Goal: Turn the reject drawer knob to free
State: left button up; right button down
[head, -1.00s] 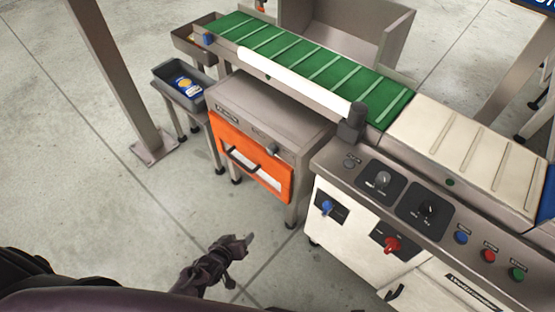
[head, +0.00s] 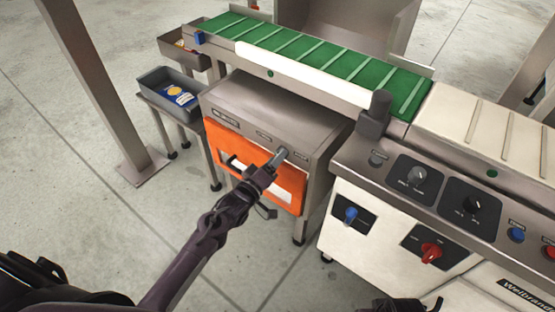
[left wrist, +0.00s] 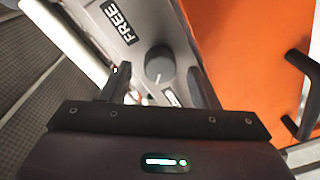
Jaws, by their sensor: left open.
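The reject drawer knob (left wrist: 160,65) is a round dark grey knob on the grey panel, seen close up in the left wrist view. Its white mark points away from the FREE label (left wrist: 122,22), toward a second label that is partly hidden. In the head view my left gripper (head: 277,160) reaches up to the panel above the orange drawer front (head: 225,142) and largely covers the knob. In the left wrist view the gripper is open, with a dark finger beside the knob. I cannot tell whether it touches. My right gripper's jaws are not visible.
The black drawer handle (left wrist: 297,125) sticks out beside the gripper. The white control cabinet (head: 375,240) with knobs and buttons stands to the right. The green belt (head: 320,60) runs behind. A grey tray (head: 170,88) holds a blue packet.

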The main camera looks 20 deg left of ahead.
pick_arm(q)
jog(key=shift+w+d, duration=0.2)
jog(key=shift+w, duration=0.4)
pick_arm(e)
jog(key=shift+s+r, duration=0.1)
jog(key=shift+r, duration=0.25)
pick_arm(q)
jog(key=c, duration=1)
jog(key=shift+o, duration=0.2)
